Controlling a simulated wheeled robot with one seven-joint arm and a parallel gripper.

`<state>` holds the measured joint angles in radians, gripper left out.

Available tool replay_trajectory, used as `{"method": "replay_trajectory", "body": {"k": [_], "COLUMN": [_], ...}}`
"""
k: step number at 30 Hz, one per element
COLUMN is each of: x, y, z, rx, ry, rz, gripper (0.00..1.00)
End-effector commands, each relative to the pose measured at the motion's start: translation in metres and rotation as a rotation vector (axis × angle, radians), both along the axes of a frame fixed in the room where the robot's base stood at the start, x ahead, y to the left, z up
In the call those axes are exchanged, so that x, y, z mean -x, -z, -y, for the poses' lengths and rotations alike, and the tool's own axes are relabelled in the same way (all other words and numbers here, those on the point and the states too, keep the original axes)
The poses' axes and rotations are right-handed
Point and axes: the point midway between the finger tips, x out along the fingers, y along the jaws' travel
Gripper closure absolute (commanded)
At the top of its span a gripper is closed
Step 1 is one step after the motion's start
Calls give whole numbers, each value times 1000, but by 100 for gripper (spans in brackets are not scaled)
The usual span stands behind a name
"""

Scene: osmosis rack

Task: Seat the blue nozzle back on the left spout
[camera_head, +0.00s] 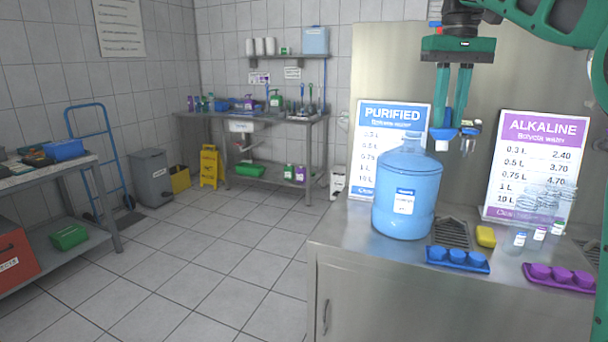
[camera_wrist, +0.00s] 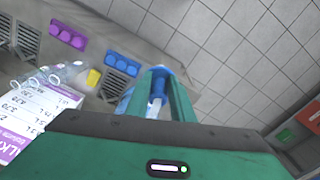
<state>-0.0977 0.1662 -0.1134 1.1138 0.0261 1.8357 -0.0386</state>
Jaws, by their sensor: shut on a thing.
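My gripper (camera_head: 452,126) is shut on the blue nozzle (camera_head: 447,115), which shows between its fingers, with a white part near the fingertips. The gripper points down, in front of the back panel, above and slightly right of the big blue bottle's neck. In the wrist view the nozzle (camera_wrist: 158,84) sits between the two green fingers. A small metallic spout fitting (camera_head: 470,130) shows just right of the fingertips; I cannot tell which spout it is. Whether the nozzle touches a spout is hidden by the fingers.
The large blue bottle (camera_head: 405,198) stands on the steel counter (camera_head: 345,245) below my gripper. A PURIFIED sign (camera_head: 372,150) and an ALKALINE sign (camera_head: 532,165) lean behind. A yellow sponge (camera_head: 486,237), blue cap tray (camera_head: 457,260) and purple cap tray (camera_head: 560,278) lie at right.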

Motion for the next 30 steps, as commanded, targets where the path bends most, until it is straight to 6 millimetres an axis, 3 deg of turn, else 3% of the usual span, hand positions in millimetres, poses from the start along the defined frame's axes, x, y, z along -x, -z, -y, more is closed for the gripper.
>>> {"method": "replay_trajectory", "body": {"k": [14,30], "x": [6,7], "y": [1,53], "z": [-2,-2], "rx": [-1,-2], "ry": [-6,-6], "rz": [-22,-25], "gripper": [100,100]}}
